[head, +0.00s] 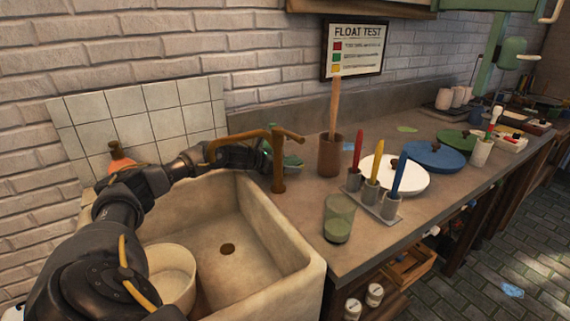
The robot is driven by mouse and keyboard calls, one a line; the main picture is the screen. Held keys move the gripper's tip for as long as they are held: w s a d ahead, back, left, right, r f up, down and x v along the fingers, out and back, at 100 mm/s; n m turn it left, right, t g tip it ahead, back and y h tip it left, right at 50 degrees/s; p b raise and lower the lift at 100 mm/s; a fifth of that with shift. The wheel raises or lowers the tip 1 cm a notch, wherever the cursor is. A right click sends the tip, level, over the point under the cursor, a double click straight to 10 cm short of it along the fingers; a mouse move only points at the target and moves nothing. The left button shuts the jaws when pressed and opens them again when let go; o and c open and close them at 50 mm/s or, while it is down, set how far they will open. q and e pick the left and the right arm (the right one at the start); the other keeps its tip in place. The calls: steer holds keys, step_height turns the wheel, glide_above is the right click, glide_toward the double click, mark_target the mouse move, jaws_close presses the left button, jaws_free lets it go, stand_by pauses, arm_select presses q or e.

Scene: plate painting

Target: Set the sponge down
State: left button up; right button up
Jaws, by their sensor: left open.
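My left arm reaches over the sink (310,262) from the left. My left gripper (266,160) is open behind the brown tap (279,172), which partly hides it. Whether the fingers touch that green thing is hidden. My right gripper is out of view.
A brown cup (330,157) with a tall wooden stick stands right of the tap. A green glass (339,219), a holder with red, yellow and blue tools (371,190), and white (407,181) and blue (434,157) plates crowd the counter. A pale bucket (172,274) is in the sink.

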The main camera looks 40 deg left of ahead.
arm_select(q)
steer(key=shift+r, duration=0.1)
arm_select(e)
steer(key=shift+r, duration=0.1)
arm_select(q)
steer(key=shift+s+a, duration=0.15)
steer(key=shift+s, duration=0.1)
steer(key=v, duration=0.3)
steer(key=shift+s, duration=0.1)
steer(key=b+v, duration=0.2)
steer(key=v, duration=0.5)
steer(key=shift+s+a+r, duration=0.1)
steer(key=shift+s+r, duration=0.3)
steer(key=shift+s, duration=0.15)
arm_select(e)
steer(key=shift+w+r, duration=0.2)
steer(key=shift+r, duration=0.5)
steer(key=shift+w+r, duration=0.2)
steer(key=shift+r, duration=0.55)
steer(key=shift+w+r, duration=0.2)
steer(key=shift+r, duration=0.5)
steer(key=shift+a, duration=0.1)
